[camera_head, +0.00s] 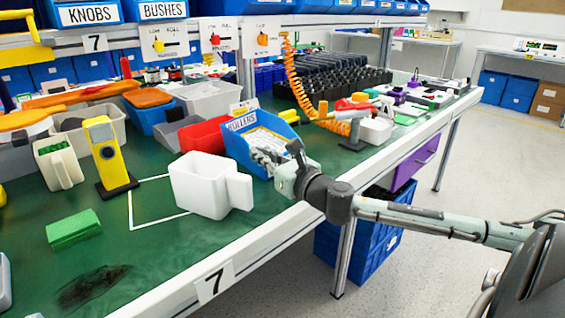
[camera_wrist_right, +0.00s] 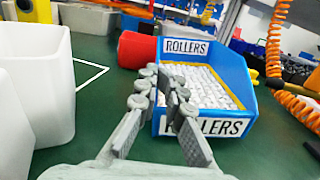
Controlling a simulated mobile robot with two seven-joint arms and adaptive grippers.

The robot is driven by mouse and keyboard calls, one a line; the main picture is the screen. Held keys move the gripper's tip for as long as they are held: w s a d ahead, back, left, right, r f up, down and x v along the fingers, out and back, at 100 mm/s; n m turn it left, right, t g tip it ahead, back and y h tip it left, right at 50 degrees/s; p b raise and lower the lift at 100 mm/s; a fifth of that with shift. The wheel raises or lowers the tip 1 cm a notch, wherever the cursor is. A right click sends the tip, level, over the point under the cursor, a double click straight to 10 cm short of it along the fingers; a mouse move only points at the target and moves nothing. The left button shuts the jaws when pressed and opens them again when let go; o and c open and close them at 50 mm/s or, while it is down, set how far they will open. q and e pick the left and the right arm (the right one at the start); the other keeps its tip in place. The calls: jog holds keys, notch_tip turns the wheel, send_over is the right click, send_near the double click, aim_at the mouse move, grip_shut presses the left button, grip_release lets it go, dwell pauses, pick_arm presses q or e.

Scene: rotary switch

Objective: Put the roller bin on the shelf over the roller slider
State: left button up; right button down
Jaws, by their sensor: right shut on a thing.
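The roller bin (camera_head: 235,150) is a blue open bin with a ROLLERS label and pale rollers inside. It is at the table's front part, and it also shows in the right wrist view (camera_wrist_right: 240,80). My right gripper (camera_head: 296,158) is at its front wall. In the right wrist view its fingers (camera_wrist_right: 168,88) are shut on that wall, at the left end of the front label. Whether the bin touches the table is unclear. The shelf (camera_head: 210,38) above carries several slider cards, including a yellow one (camera_head: 158,45); their lettering is too small to read. My left gripper is out of view.
A white container (camera_head: 200,185) stands left of the bin, with a red container (camera_head: 203,137) behind it. An orange coiled hose (camera_head: 300,90) hangs to the right. Blue bins labelled KNOBS (camera_head: 88,14) and BUSHES (camera_head: 162,10) sit on the shelf.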

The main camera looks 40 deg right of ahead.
jog(key=shift+f, duration=0.3)
jog(key=shift+w+r, duration=0.1)
jog(key=shift+r, duration=0.5)
notch_tip(320, 180, up, 7)
jog(key=shift+w+p, duration=0.1)
jog(key=shift+p, duration=0.6)
jog(key=shift+r, duration=0.95)
jog(key=c, duration=0.9)
grip_release()
jog(key=o, duration=0.4)
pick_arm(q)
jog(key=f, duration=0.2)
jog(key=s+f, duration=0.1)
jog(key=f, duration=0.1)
pick_arm(e)
jog(key=shift+o, duration=0.2)
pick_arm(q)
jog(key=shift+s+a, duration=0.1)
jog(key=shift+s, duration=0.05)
pick_arm(e)
jog(key=shift+s, duration=0.2)
